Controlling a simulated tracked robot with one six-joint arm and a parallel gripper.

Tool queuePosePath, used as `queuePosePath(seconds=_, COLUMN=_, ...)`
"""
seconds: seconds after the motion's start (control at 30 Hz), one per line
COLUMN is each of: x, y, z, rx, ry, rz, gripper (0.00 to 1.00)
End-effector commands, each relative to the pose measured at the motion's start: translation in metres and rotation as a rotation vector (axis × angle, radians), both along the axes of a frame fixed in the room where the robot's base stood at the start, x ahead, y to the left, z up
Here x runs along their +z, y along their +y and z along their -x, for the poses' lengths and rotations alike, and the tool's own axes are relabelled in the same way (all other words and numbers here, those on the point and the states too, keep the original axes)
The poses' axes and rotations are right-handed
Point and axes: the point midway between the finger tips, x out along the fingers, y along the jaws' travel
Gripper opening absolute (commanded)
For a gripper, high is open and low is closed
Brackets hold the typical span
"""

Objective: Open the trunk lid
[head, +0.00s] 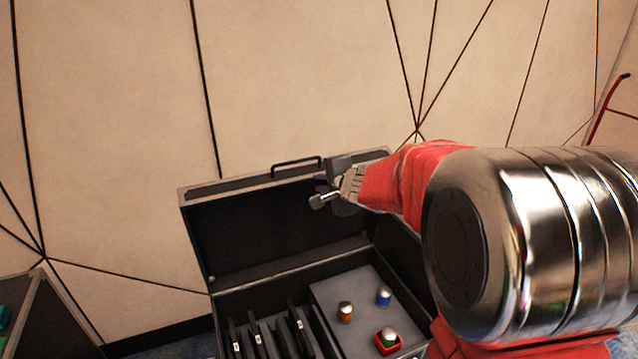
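The black trunk stands against the wall with its lid (280,235) raised to a steep angle, its dark inside facing me. A black handle (297,163) sits on the lid's top edge. My gripper (325,195) is at the lid's upper right edge, to the right of the handle. Its fingers overlap the edge in the picture, and I cannot tell whether they touch or grip it. The open trunk body (262,292) shows below the lid, its right part hidden by my arm.
Another case (45,320) stands at lower left. A panelled wall (110,120) rises behind.

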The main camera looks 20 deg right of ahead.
Motion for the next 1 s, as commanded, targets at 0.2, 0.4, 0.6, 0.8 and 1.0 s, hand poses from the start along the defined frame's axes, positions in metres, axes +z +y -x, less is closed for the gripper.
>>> queuePosePath(seconds=0.2, x=0.000, y=0.000, z=0.001, rx=0.000, ry=0.001, rz=0.000, gripper=0.17)
queuePosePath(seconds=0.4, x=0.002, y=-0.001, z=0.002, rx=-0.001, ry=-0.002, rz=0.013, gripper=0.06)
queuePosePath(seconds=0.6, x=0.017, y=-0.008, z=0.014, rx=-0.013, ry=-0.018, rz=0.121, gripper=0.00)
queuePosePath(seconds=0.8, x=0.039, y=-0.021, z=0.045, rx=-0.030, ry=-0.011, rz=0.327, gripper=0.00)
queuePosePath(seconds=1.0, x=0.053, y=-0.030, z=0.085, rx=-0.020, ry=0.045, rz=0.528, gripper=0.00)
